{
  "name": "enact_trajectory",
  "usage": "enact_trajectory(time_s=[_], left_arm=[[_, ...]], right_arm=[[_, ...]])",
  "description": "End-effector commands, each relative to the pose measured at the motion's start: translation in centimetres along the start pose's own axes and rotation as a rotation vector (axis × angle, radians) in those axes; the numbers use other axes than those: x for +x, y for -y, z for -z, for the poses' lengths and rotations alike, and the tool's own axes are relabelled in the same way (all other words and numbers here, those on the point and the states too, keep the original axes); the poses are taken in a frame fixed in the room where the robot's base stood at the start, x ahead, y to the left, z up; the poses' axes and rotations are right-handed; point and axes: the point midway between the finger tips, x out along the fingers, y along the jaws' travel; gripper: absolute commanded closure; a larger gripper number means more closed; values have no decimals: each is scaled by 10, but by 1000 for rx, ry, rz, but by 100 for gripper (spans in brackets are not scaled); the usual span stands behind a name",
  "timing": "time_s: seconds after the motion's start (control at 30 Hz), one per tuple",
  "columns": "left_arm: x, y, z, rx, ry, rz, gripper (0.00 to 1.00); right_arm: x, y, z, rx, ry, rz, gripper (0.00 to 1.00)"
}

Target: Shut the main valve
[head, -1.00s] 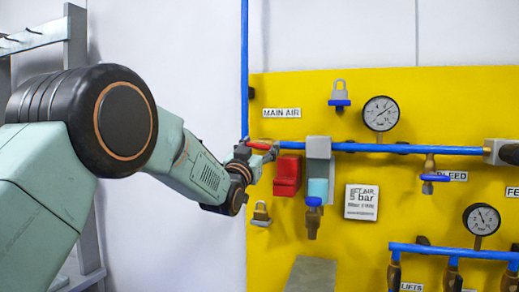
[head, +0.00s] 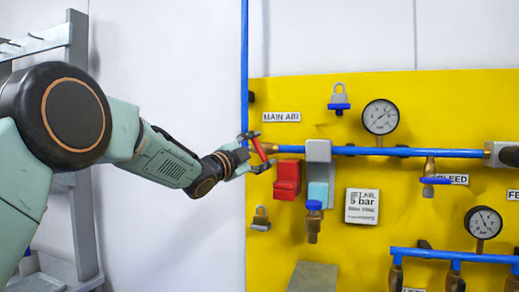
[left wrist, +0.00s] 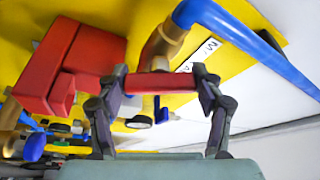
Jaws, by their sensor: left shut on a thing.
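The main valve's red lever (head: 259,149) is by the MAIN AIR label (head: 281,117), at the left end of the horizontal blue pipe. It slants steeply, from upper left to lower right. My left gripper (head: 257,152) is shut on the lever. In the left wrist view the red lever (left wrist: 161,83) lies across between the two fingers of my left gripper (left wrist: 160,84), with a brass fitting (left wrist: 165,45) and blue pipe behind it. The valve body is mostly hidden by my gripper in the head view. My right gripper is not in view.
A red block (head: 288,179) is just right of the lever; it looms close in the left wrist view (left wrist: 75,62).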

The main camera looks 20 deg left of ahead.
Motion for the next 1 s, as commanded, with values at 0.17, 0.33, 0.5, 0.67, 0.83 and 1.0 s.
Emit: enact_trajectory(time_s=[0.17, 0.33, 0.5, 0.67, 0.83, 1.0], left_arm=[[1, 5, 2, 150, -2, -56, 64], [1, 4, 2, 275, -2, -109, 64], [1, 4, 2, 372, -1, -150, 64], [1, 3, 2, 436, -1, -177, 64], [1, 3, 2, 475, -1, -192, 64], [1, 2, 1, 491, -1, -199, 64]], right_arm=[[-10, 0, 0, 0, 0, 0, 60], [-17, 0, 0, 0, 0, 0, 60], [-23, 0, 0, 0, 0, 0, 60], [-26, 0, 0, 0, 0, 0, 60], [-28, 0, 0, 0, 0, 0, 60], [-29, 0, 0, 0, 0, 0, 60]])
